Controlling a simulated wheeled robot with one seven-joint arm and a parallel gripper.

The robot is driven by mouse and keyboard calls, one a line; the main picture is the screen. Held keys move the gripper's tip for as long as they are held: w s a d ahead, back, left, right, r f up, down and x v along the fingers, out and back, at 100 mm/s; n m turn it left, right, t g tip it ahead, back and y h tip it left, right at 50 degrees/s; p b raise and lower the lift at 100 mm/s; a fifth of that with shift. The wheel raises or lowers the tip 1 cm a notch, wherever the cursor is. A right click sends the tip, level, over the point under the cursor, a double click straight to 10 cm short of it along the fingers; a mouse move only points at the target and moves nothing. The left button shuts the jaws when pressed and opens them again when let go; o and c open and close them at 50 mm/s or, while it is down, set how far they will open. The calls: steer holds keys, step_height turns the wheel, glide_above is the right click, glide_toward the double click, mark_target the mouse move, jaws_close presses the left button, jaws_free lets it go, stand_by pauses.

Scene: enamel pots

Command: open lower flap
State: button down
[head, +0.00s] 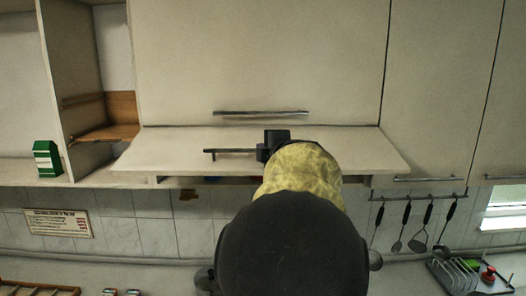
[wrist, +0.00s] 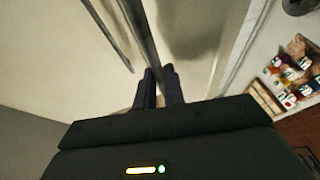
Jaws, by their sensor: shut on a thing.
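The lower flap (head: 160,150) is a cream cabinet panel that is tilted outward, with a dark gap and shelf edge below it in the head view. Its dark bar handle (head: 228,151) runs across it, and it also shows in the wrist view (wrist: 148,40). My gripper (head: 274,144) is at the right end of this handle, shut on it. In the wrist view my gripper's two dark fingers (wrist: 159,82) close around the handle's bar. My arm hides the right part of the handle and the area below the flap.
An upper door (head: 260,60) with its own bar handle (head: 261,113) is shut above. A green carton (head: 47,158) stands on the open shelf at left. Utensils (head: 418,240) hang on a rail at right, above a dish rack (head: 455,274).

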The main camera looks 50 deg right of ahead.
steer(key=c, duration=1.6)
jaws_free()
steer(key=shift+w+d+f, duration=0.1)
steer(key=shift+d, duration=0.05)
steer(key=shift+o, duration=0.5)
steer(key=shift+w+d+f, duration=0.15)
steer(key=shift+w+d, duration=0.1)
steer(key=shift+w, duration=0.05)
steer(key=shift+s+a, duration=0.25)
steer(key=b+v, duration=0.5)
steer(key=v, duration=1.2)
steer(key=shift+r, duration=0.25)
